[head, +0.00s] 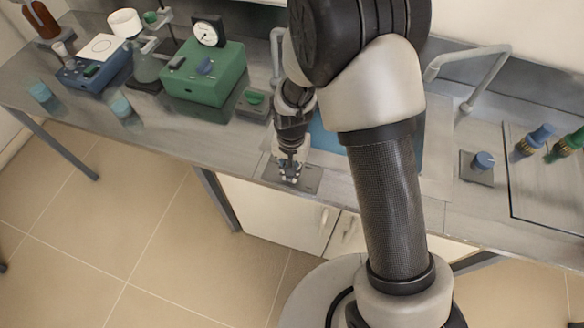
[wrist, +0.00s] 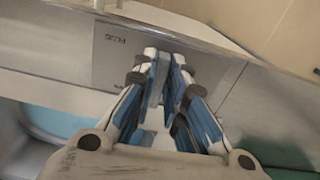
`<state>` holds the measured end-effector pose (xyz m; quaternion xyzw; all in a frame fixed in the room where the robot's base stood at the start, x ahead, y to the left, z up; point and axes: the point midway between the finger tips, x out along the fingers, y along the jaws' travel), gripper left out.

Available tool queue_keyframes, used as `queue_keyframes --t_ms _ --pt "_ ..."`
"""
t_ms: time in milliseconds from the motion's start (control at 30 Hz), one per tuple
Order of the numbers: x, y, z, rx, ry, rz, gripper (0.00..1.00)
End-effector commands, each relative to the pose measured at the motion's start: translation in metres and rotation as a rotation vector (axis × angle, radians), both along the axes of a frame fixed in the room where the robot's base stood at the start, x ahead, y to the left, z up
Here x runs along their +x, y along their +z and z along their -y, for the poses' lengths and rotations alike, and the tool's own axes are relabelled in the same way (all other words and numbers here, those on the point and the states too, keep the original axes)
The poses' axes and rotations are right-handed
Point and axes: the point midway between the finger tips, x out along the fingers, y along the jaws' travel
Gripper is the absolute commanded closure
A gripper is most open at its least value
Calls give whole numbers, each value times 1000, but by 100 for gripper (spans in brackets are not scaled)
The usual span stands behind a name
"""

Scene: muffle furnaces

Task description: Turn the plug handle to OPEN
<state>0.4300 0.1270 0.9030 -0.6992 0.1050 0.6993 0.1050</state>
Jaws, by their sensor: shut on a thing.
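The plug plate (head: 312,181) is a grey plate at the front edge of the bench in the head view. In the wrist view the plate (wrist: 112,62) carries the lettering "PLUG", upside down. My gripper (head: 289,173) points down over the plate. In the wrist view my gripper (wrist: 164,62) has its blue-and-white fingers closed together on the plug handle (wrist: 160,78), a narrow grey piece between them. The fingers hide most of the handle, and I cannot read its turn position or any OPEN mark.
A blue sink basin (head: 325,135) lies behind the plate, partly hidden by my arm. A green box with a gauge (head: 203,78) and a small green-knobbed valve (head: 254,98) stand to the left. A blue-knobbed plate (head: 481,165) sits to the right.

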Motion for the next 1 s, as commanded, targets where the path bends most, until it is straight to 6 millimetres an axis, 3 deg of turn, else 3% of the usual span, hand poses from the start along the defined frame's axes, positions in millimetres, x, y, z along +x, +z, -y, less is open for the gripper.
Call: queue_keyframes --t_ms 667,700,1000 --pt "0 0 -1 0 -68 0 100" --pt "0 0 -1 0 -69 0 87" --pt "0 0 -1 0 -66 0 68"
